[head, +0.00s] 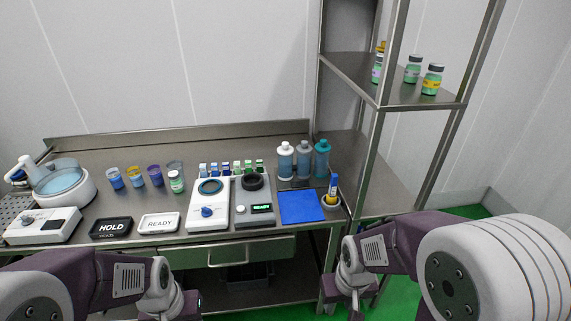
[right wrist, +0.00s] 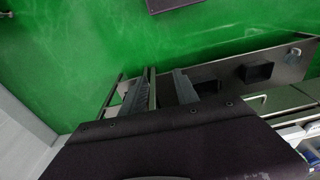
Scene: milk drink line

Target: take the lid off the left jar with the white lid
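Another jar (head: 376,74) there is partly behind the rack post. A small green-labelled jar with a white lid (head: 176,183) stands on the bench. All look closed. My right gripper (head: 354,306) is low in front of the bench, far from the jars. In the right wrist view its fingers (right wrist: 160,92) are apart and empty. My left gripper (head: 183,307) is at the bottom edge, its fingers not clear.
The steel bench holds cups (head: 135,177), a HOLD sign (head: 111,228), a READY sign (head: 159,223), a white device (head: 208,205), a scale (head: 254,207), a blue mat (head: 301,207) and tall bottles (head: 303,160). The rack's front post (head: 394,50) stands beside the shelf jars.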

